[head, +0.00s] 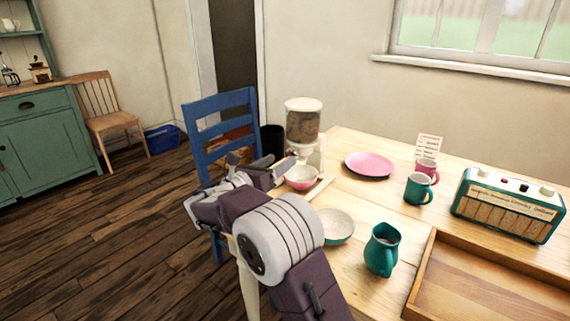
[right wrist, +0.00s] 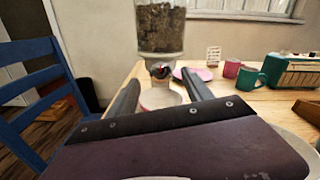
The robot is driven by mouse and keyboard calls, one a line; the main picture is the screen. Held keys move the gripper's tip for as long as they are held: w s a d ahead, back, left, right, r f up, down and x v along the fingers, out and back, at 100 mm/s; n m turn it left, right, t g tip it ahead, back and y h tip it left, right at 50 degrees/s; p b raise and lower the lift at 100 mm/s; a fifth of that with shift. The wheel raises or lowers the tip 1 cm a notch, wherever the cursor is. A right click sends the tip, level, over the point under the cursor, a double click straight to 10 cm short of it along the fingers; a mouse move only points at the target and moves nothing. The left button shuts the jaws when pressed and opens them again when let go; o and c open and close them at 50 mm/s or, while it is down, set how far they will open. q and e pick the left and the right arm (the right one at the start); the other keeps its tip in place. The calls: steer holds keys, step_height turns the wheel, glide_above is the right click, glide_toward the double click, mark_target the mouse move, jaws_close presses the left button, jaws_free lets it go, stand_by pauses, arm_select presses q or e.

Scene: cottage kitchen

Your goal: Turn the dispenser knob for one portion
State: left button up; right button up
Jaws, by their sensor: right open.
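The dispenser (head: 302,122) stands at the table's left end, with a white lid and a clear hopper of brown dry pieces. It also shows in the right wrist view (right wrist: 160,30). Its small dark knob with a reddish spot (right wrist: 160,70) shows below the hopper, between my fingers in that view. A pink bowl (head: 301,183) sits under the outlet; its inside is pale. My right gripper (head: 262,166) is open and empty, its fingers pointing toward the dispenser. I see no contact with the knob. My left gripper is out of view.
A blue chair (head: 219,105) stands close by on the left. A pale bowl (head: 337,226), a teal jug (head: 382,252), a pink plate (head: 369,164), mugs (head: 418,188), a radio (head: 508,205) and a wooden tray (head: 490,285) are on the table (head: 345,148).

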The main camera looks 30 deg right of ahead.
mark_target(289, 155)
steer(key=x, duration=0.3)
steer(key=shift+w+d+b, duration=0.1)
steer(key=shift+d+b, duration=0.15)
steer(key=shift+b, duration=0.1)
jaws_close()
